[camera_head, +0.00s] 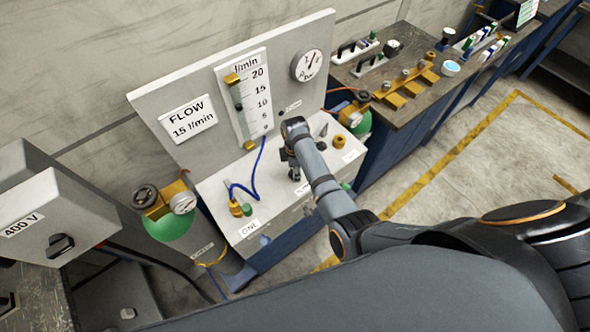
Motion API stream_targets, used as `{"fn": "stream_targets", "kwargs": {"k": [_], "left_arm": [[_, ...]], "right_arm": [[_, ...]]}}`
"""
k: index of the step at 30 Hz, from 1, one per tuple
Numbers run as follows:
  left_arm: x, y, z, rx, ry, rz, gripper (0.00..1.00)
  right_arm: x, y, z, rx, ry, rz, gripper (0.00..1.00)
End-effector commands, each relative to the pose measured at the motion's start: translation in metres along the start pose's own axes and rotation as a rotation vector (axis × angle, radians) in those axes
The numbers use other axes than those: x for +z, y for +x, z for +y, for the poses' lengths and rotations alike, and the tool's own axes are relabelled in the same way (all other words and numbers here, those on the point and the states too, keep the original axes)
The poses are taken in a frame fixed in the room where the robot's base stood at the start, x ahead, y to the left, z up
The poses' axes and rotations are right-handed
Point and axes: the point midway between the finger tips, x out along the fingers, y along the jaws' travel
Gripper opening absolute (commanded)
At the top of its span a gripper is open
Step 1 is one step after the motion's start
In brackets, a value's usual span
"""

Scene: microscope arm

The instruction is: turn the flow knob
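The flow panel (205,80) stands upright with a white scale (258,90) marked in l/min and a sign (187,119) reading "FLOW 15 l/min". A small brass fitting (249,145) is at the scale's foot. My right gripper (294,175) points down over the light ledge in front of the panel, right of the scale. Its fingers are small and dark, so their opening is unclear. Whatever is directly under it is hidden. A round brass knob (339,141) sits on the ledge to its right, apart from it. I cannot tell which part is the flow knob. My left gripper is not in view.
A blue hose (257,165) loops from the scale to a brass fitting with a green part (240,209). A pressure gauge (308,66) is on the panel. Green cylinders (168,226) flank the ledge. A grey 400 V box (60,215) stands left, a workbench (415,100) right.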

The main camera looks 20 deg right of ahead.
Motion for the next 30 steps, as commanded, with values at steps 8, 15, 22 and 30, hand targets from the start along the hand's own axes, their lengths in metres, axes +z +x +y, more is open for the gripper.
{"fn": "stream_targets", "kwargs": {"k": [8, 15, 22, 30], "left_arm": [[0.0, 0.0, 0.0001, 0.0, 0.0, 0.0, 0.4], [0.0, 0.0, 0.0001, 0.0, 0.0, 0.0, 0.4], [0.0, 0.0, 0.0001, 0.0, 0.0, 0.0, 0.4], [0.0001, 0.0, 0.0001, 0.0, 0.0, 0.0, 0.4]], "right_arm": [[-0.0002, -0.0001, 0.0002, 0.0, -0.137, 0.0, 0.1], [-0.0003, -0.0001, 0.0002, 0.0, -0.189, 0.001, 0.1], [-0.0003, -0.0001, 0.0001, 0.0, -0.198, 0.001, 0.1], [-0.0003, -0.0001, 0.0001, 0.0, -0.197, 0.001, 0.48]]}}
